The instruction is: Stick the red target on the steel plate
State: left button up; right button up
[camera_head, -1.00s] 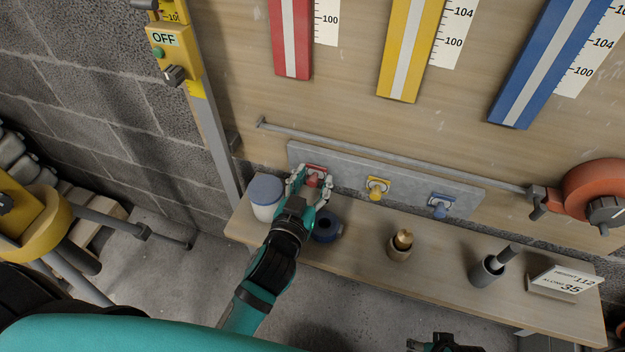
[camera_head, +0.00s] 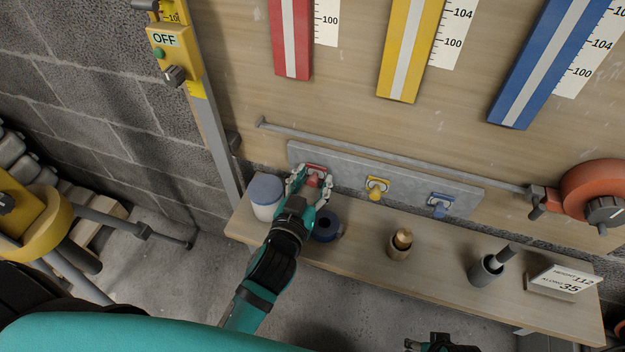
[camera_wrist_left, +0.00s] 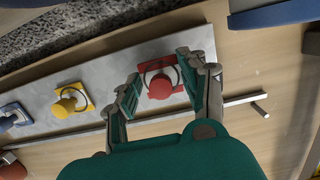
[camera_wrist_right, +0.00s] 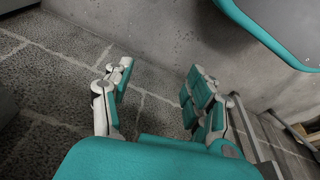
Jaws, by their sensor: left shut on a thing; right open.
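The steel plate (camera_head: 408,188) is a long grey strip low on the wooden board. It also shows in the left wrist view (camera_wrist_left: 112,72). The red target (camera_head: 317,167) is a small red square with a red knob, at the plate's left end. My left gripper (camera_head: 310,182) is shut on the red target, which shows between its fingers in the left wrist view (camera_wrist_left: 160,84). The target looks against or very near the plate; contact cannot be told. My right gripper (camera_wrist_right: 158,80) is open and empty, low over the floor; only its tip shows in the head view.
A yellow target (camera_head: 376,188) and a blue target (camera_head: 441,205) sit on the plate. The wooden shelf (camera_head: 340,255) below holds a white jar with blue lid (camera_head: 266,196), a dark blue roll (camera_head: 326,225), a brass-topped cup (camera_head: 400,244), a grey cup (camera_head: 486,270) and a sign (camera_head: 560,282).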

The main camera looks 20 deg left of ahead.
pick_arm(q)
jog(key=shift+w, duration=0.2)
pick_arm(e)
jog(key=shift+f, duration=0.15)
pick_arm(q)
jog(key=shift+w, duration=0.2)
pick_arm(e)
jog(key=shift+s+f, duration=0.25)
jog(key=shift+f, duration=0.05)
jog(key=shift+f, duration=0.1)
pick_arm(q)
jog(key=o, duration=1.5)
pick_arm(e)
jog(key=shift+w, duration=0.1)
